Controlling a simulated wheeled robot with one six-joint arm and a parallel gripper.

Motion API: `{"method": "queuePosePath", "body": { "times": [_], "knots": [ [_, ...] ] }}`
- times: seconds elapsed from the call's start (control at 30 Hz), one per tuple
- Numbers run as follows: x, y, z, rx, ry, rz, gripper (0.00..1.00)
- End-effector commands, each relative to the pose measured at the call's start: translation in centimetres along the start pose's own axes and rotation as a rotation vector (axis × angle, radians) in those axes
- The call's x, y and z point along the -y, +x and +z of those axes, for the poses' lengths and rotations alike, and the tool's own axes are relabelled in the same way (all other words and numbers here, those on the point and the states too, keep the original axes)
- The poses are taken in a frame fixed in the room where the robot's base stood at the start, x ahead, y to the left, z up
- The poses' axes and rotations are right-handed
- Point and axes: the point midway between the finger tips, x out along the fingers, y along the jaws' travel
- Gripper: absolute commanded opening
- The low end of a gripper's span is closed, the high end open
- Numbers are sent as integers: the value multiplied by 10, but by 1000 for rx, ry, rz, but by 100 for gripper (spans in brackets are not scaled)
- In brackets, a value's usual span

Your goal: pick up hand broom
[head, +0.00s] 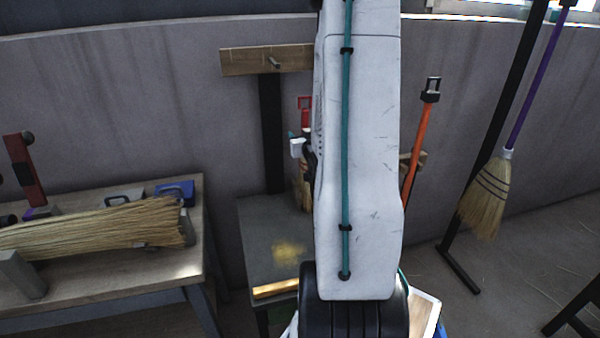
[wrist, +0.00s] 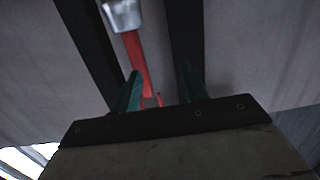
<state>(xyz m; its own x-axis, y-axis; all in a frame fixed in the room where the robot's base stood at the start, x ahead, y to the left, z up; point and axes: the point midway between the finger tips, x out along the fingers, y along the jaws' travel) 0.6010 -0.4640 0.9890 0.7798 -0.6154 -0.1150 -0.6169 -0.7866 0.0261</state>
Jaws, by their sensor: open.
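The hand broom has a red handle (head: 305,103) with a looped top and straw bristles (head: 303,190), partly hidden behind my arm in the head view. It looks upright; what supports it is hidden. In the wrist view the red handle (wrist: 138,62) and a silver collar (wrist: 122,14) show, with the bristles out of frame. My gripper (wrist: 162,72) is open, its teal fingers apart. The handle appears between them, closer to the left finger; I cannot tell how deep it sits. In the head view my arm hides most of the gripper.
A workbench (head: 110,295) at left carries a large straw bundle (head: 95,225) and tools. A dark low table (head: 265,235) stands below the hand broom. A post with a wooden board (head: 240,61) stands behind. A purple-handled broom (head: 487,195) hangs at right, near an orange pole (head: 417,150).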

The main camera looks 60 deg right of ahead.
Motion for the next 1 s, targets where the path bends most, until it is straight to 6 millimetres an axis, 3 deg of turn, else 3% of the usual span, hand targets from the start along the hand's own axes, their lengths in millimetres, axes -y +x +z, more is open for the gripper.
{"method": "queuePosePath", "body": {
  "times": [0.07, 0.2, 0.8, 1.0],
  "knots": [
    [-19, -2, 8, -50, 16, 21, 44],
    [-33, -4, 10, -105, 28, 33, 44],
    [-35, 68, 3, -115, 28, 32, 44],
    [-35, 72, 2, -115, 28, 33, 44]
  ]
}}
